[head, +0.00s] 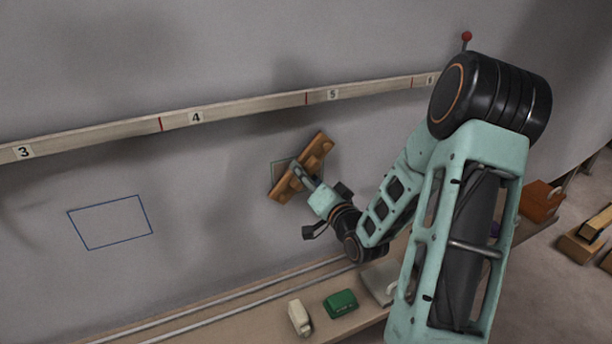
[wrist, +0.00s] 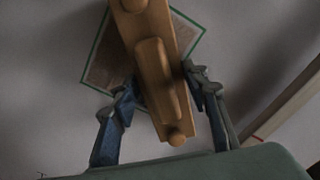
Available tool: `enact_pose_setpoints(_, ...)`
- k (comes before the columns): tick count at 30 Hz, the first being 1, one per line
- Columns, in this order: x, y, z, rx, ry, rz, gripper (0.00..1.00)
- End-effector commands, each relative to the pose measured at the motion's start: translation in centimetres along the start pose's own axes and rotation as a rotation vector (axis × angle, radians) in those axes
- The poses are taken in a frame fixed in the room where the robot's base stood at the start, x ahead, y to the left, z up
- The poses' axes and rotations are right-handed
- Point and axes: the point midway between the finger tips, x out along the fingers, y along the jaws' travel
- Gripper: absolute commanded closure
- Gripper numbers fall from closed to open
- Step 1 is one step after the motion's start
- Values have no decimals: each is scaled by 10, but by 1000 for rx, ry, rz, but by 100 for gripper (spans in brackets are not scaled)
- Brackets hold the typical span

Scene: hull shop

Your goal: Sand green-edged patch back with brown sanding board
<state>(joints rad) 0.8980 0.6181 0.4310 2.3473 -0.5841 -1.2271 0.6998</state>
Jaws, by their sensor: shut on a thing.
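The brown sanding board (head: 309,163) is held against or very close to the grey wall, tilted in the head view. In the wrist view the board (wrist: 137,30) runs from the top edge down between the fingers. My gripper (head: 299,172) is shut on the board's raised grip; its fingers also show in the wrist view (wrist: 158,85). The green-edged patch (wrist: 108,62) lies behind the board, with a brownish surface inside its green outline. The board hides its middle. In the head view only a corner of the patch (head: 280,170) shows left of the board.
A blue-outlined rectangle (head: 111,222) is on the wall to the left. A numbered wooden batten (head: 249,106) runs along the wall above the board. Below, a bench (head: 262,325) carries a green block (head: 341,303) and a cream object (head: 299,317). The wall between the blue outline and board is clear.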

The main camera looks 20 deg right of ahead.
Motion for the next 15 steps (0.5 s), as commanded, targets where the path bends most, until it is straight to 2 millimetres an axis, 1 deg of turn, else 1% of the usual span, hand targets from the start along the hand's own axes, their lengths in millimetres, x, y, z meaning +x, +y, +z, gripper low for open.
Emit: enact_pose_setpoints(15, 8, 0, 0, -1, 1, -2, 80)
